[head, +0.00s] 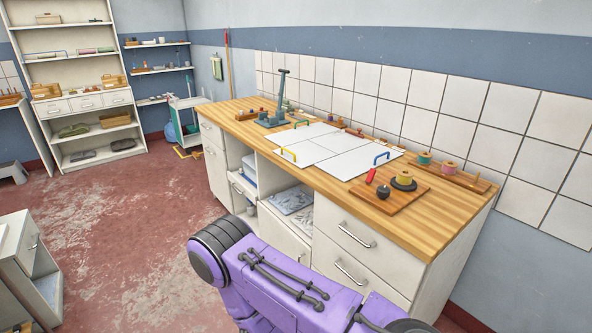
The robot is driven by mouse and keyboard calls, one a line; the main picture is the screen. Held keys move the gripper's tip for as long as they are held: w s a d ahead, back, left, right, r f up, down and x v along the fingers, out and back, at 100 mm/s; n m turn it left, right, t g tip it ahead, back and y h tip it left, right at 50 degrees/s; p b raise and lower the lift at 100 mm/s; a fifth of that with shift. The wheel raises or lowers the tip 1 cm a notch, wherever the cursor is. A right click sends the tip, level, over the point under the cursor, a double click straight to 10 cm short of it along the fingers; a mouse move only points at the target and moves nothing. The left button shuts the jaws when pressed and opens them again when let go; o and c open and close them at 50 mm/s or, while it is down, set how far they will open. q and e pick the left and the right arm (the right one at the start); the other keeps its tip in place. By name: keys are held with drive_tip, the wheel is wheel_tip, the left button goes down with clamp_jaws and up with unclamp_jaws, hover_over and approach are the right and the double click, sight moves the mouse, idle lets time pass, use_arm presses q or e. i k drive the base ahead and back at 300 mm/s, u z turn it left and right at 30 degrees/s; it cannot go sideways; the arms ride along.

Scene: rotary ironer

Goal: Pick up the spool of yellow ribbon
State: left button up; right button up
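A yellow spool (404,177) stands upright on a dark round base on a small wooden board (388,199), near the right end of the wooden worktop (420,228). Behind it, on a wooden rack (474,184), stand a teal spool (425,158) and a pinkish one (449,168). The yellow spool is in plain sight, with nothing gripping it. Neither of my grippers is in view.
A black knob-like object (383,192) and a red-handled tool (370,176) are close to the yellow spool. White panels (335,150) with coloured handles cover the middle worktop. A grey lever press (277,105) stands farther left. Red floor (130,240) is open at left.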

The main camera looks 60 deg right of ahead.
sight(401, 179)
drive_tip(key=u, duration=1.6)
drive_tip(key=k, duration=2.75)
drive_tip(key=z, duration=0.5)
